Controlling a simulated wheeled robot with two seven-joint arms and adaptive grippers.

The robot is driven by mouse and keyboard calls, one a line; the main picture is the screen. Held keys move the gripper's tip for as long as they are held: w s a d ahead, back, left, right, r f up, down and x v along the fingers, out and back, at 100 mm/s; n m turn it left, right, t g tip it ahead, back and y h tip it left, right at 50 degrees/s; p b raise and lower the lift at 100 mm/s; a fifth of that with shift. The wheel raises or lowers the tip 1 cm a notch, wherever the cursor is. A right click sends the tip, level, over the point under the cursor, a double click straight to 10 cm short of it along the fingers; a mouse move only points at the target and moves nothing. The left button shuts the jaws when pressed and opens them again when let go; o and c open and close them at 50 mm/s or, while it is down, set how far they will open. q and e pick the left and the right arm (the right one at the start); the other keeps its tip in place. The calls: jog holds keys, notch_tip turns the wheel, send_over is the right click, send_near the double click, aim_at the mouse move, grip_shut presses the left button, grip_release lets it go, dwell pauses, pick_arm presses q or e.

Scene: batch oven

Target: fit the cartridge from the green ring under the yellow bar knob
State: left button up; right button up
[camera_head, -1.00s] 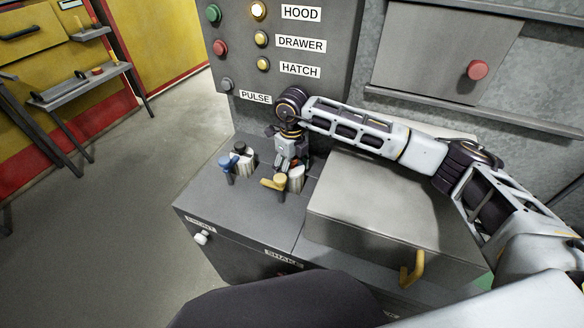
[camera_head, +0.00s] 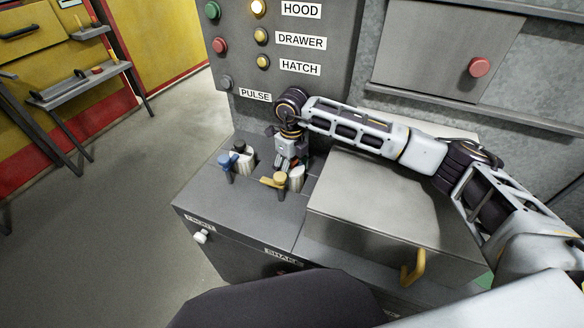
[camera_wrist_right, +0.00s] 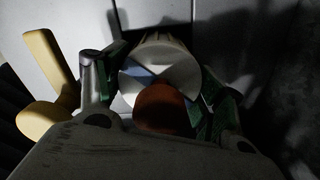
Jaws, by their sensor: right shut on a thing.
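The yellow bar knob (camera_head: 275,181) stands on the dark top of the machine; it also shows at the left of the right wrist view (camera_wrist_right: 45,75). A pale ribbed cartridge (camera_head: 296,178) stands right beside the knob. In the right wrist view the cartridge (camera_wrist_right: 160,58) shows a white and blue end, with a brown-red round part in front of it. My right gripper (camera_head: 287,165) is over it from behind, its fingers shut on its two sides. The cartridge's lower end is hidden. My left gripper is not in view.
A blue bar knob (camera_head: 226,165), a black knob (camera_head: 239,147) and another pale ribbed piece (camera_head: 246,163) stand to the left. A grey box cover (camera_head: 390,205) with a yellow handle (camera_head: 412,268) rises at the right. The button panel (camera_head: 290,100) stands behind.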

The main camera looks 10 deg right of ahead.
dwell(0.4)
jog(key=o, duration=1.7)
jog(key=shift+o, duration=0.2)
jog(key=shift+f, duration=0.1)
jog(key=shift+r, duration=4.05)
